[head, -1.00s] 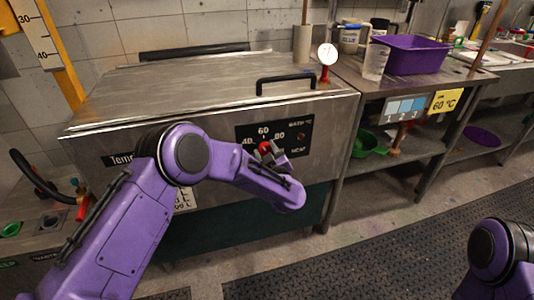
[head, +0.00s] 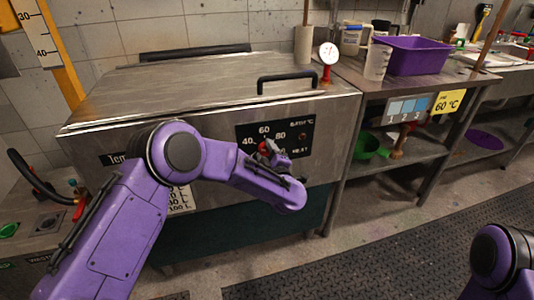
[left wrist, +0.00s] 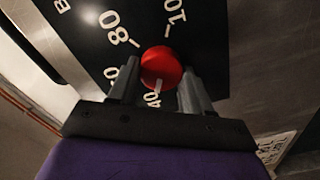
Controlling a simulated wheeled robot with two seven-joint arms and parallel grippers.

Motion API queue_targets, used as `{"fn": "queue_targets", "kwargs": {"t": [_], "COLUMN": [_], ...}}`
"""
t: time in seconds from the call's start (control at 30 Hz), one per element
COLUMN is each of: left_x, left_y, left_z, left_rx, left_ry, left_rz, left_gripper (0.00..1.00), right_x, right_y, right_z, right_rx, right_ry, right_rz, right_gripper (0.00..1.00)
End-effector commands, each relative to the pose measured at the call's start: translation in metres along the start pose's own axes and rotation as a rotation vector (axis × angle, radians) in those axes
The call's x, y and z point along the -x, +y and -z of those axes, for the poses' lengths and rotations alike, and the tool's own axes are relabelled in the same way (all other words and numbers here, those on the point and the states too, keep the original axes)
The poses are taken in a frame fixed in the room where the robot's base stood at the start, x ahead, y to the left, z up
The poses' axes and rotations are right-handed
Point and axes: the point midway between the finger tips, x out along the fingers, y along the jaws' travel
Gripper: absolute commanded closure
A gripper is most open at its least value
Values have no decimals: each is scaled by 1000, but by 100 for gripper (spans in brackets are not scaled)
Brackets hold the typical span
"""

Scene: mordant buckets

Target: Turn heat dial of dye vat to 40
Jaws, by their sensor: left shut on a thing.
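The dye vat (head: 100,135) is a steel tank with a closed lid. Its black heat panel (head: 243,133) carries white numbers, with 40, 60 and 80 legible in the head view. The red heat dial (head: 264,146) is partly covered by my left gripper (head: 273,153). In the left wrist view the dial (left wrist: 161,66) sits between the two grey fingers of my left gripper (left wrist: 158,88), which is shut on it. The dial's white mark points down in that view, toward the number 40, which is partly hidden. My right gripper is out of view.
A side table to the right holds a purple tub (head: 412,58) and a clear beaker (head: 377,62). A yellow 60 °C card (head: 447,101) hangs at its edge.

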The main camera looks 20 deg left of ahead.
Motion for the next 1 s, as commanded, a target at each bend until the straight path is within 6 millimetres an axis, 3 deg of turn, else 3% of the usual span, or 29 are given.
{"fn": "queue_targets", "kwargs": {"t": [0.4, 0.43, 0.5, 0.8, 1.0], "left_x": [-1, -1, -1, 3, 42], "left_y": [2, 2, 2, 1, 2], "left_z": [1, 1, 1, 0, 0], "left_rx": [7, 7, 7, 6, 4], "left_ry": [1, 1, 1, 0, -3], "left_rz": [-4, -4, -3, -1, -4], "left_gripper": [82, 42, 27, 27, 27], "right_x": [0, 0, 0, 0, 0], "right_y": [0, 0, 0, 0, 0], "right_z": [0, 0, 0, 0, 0], "right_rx": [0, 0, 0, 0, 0], "right_ry": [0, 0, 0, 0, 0], "right_rz": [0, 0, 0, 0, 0], "right_gripper": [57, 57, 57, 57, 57]}}
